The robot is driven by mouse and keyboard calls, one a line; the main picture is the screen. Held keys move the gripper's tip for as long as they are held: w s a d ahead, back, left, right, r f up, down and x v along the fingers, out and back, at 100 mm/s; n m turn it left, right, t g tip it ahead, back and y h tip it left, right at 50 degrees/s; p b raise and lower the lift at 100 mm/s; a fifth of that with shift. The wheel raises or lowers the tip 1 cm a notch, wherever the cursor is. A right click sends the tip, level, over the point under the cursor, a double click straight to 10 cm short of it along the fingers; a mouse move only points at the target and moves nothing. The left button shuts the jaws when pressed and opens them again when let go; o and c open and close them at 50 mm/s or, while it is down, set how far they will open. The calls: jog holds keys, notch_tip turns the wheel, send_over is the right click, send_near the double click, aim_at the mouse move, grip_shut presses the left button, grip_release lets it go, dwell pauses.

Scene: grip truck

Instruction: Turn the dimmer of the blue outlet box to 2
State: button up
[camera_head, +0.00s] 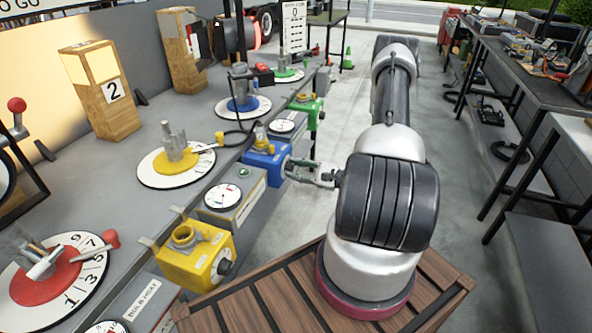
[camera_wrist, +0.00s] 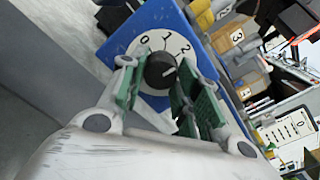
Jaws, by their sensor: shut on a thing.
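The blue outlet box (camera_head: 266,165) hangs at the table's edge between a yellow and a green box. In the wrist view its blue face (camera_wrist: 117,43) carries a white dial (camera_wrist: 168,41) with 0, 1 and 2 readable. The black dimmer knob (camera_wrist: 157,73) is at the dial's centre. A small light mark shows on the knob's right side, but I cannot tell its exact setting. My gripper (camera_head: 300,171) is at the box's right face. Its green-padded fingers (camera_wrist: 158,82) are on either side of the knob, shut on it.
The yellow box (camera_head: 200,258) is at the front and the green box (camera_head: 311,106) behind, both along the table edge. The grey table (camera_head: 125,218) holds several round dials. The floor (camera_head: 345,110) beside my arm is open. A workbench (camera_head: 520,75) stands at right.

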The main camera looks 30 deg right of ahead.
jog(key=shift+n, duration=0.5)
jog(key=o, duration=1)
jog(key=v, duration=1.2)
